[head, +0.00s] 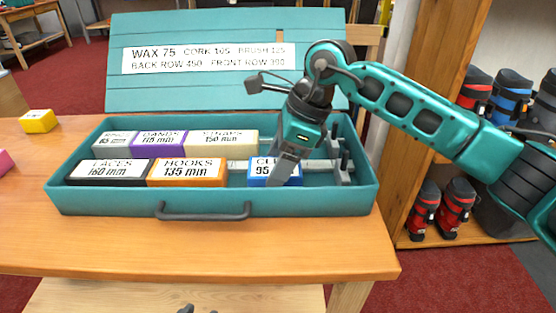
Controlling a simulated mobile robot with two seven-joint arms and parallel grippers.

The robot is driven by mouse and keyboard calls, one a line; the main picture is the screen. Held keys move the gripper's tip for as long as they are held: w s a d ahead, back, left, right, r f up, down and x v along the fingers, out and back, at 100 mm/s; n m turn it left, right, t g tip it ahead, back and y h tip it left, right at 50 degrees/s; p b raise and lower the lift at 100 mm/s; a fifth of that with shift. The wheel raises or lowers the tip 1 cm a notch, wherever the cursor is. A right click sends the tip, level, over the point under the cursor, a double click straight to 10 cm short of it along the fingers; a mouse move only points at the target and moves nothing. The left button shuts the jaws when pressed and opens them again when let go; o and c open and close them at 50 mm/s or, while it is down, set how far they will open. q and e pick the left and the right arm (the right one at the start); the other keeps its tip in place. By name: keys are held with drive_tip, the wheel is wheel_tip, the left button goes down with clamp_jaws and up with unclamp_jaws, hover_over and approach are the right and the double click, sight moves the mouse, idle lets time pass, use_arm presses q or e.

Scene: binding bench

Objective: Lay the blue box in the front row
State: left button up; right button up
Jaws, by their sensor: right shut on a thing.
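The blue box (257,182) has a white label reading "CL…" and "95", partly hidden by my gripper. It is in the front row of the open teal case (115,202), to the right of the orange HOOKS box (187,182), with a small gap between them. My right gripper (281,172) reaches down from the upper right and is shut on the blue box. I cannot tell whether the box touches the case floor. The black LACES box (109,180) lies at the left end of the front row. My left gripper is not in view.
The back row holds a grey box (115,143), a purple box (158,144) and a cream STRAPS box (222,144). Dark upright posts (342,165) stand at the case's right end. A yellow box (38,121) lies on the bench (300,250) at left.

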drive_tip(key=o, duration=1.2)
